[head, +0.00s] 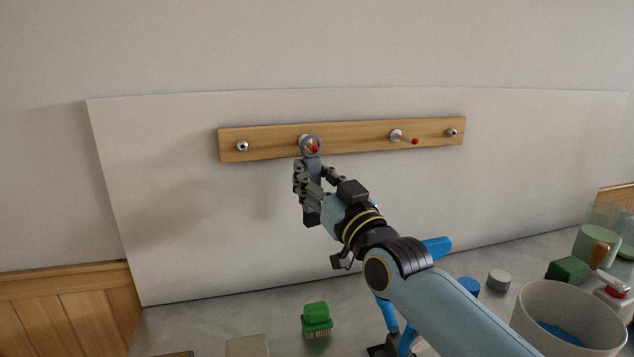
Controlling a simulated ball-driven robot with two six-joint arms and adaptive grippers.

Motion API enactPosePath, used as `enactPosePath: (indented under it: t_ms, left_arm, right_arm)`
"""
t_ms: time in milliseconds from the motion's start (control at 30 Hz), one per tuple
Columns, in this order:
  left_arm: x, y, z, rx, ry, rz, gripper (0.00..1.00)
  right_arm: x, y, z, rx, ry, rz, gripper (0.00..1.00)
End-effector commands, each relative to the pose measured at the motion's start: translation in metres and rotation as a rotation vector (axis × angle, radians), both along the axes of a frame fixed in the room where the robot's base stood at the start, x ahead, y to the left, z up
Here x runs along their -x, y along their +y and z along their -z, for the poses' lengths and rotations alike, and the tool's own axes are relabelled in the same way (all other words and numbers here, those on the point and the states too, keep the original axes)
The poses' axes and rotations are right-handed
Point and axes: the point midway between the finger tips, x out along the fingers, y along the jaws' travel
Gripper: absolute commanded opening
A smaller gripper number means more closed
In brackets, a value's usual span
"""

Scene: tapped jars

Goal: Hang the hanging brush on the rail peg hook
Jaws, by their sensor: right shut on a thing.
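The wooden rail (355,138) is fixed to the pale back panel. It carries two pegs with red tips, a left peg (314,149) and a right peg (403,137). The hanging brush (313,163) is grey, with a ring at its upper end, and is roughly upright. Its ring overlaps the left peg, whose red tip shows within the ring's outline. I cannot tell how deep the peg sits in it. My right gripper (316,181) is shut on the brush's handle below the ring and hides part of it. My left gripper is not in view.
The right peg is bare. Below, the grey counter holds a green brush (317,318) and a beige block (247,346). At the right stand a white tub (568,315), a green block (567,269), a grey lid (499,280) and glass jars (597,238).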

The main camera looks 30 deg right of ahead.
Motion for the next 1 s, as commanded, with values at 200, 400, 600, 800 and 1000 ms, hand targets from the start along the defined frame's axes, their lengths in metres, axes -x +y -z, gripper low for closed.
enactPosePath:
  t_ms: [200,400,600,800,1000]
  left_arm:
    - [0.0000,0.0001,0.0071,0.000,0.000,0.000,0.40]
    - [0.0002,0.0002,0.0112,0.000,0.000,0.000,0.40]
    - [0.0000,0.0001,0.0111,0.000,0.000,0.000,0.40]
    - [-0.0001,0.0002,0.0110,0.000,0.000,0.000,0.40]
    - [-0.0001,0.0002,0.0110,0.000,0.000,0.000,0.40]
  right_arm:
    - [-0.0102,-0.0028,0.0044,0.001,0.000,0.000,0.00]
    - [-0.0123,-0.0033,0.0084,0.001,0.000,0.000,0.00]
    - [-0.0125,-0.0033,0.0080,0.000,0.000,0.000,0.00]
    - [-0.0125,-0.0033,0.0079,0.000,0.000,0.000,0.00]
    - [-0.0124,-0.0032,0.0079,0.000,0.000,0.000,0.39]
